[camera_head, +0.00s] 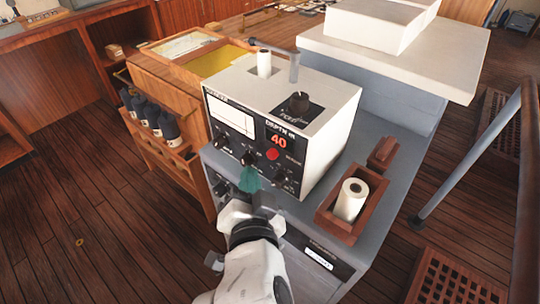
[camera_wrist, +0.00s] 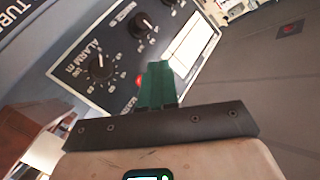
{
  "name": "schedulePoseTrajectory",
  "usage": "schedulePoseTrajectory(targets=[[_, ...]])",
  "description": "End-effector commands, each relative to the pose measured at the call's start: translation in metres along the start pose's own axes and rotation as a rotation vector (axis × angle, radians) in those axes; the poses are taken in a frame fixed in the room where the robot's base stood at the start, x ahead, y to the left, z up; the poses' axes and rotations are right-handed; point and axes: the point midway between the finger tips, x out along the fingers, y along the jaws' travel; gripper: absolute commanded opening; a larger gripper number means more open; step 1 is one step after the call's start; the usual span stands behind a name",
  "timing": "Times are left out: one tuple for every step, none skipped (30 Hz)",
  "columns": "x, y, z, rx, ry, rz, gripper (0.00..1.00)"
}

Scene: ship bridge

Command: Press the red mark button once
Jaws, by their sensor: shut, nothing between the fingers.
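The depth sounder (camera_head: 318,128) is a white box with a black front panel, standing on a grey console. Its red button (camera_head: 273,154) sits on that panel, just below the red "40" display. In the wrist view, a small part of the red button (camera_wrist: 139,81) shows beside the left edge of the green fingers, which hide the rest. My gripper (camera_head: 250,180) has green fingers, shut and empty. In the head view it is in front of the panel, below and left of the button. The wrist view shows the fingers (camera_wrist: 157,84) pointing at the panel; whether they touch it I cannot tell.
Black knobs, including the alarm knob (camera_wrist: 100,66), are close to the fingers. A wooden tray (camera_head: 333,226) with a white paper roll (camera_head: 350,200) stands on the console's right. A wooden rack with dark bottles (camera_head: 150,115) is at left. Floor at left is clear.

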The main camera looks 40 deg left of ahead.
Motion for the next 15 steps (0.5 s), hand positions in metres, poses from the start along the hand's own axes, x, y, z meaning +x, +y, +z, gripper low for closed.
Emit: schedulePoseTrajectory(targets=[[-0.003,-0.002,0.004,0.000,-0.002,-0.001,0.00],[-0.005,-0.004,0.005,0.000,-0.002,-0.001,0.00],[-0.007,-0.005,0.007,0.000,-0.002,-0.001,0.00],[-0.009,-0.007,0.008,0.000,-0.002,-0.001,0.00],[-0.011,-0.008,0.009,0.000,-0.002,-0.001,0.00],[-0.013,-0.010,0.011,0.001,-0.002,-0.002,0.00],[-0.014,-0.010,0.011,0.000,-0.001,-0.001,0.00],[-0.015,-0.011,0.012,0.000,-0.001,-0.001,0.00],[-0.016,-0.012,0.012,0.000,-0.001,0.000,0.00],[-0.017,-0.012,0.013,0.000,-0.001,0.000,0.00],[-0.017,-0.012,0.013,0.000,-0.001,0.000,0.00],[-0.017,-0.012,0.013,0.000,-0.001,0.001,0.00],[-0.017,-0.012,0.013,0.000,-0.001,0.001,0.00],[-0.017,-0.012,0.013,0.000,-0.001,0.001,0.00],[-0.017,-0.012,0.013,0.000,-0.001,0.001,0.00]])
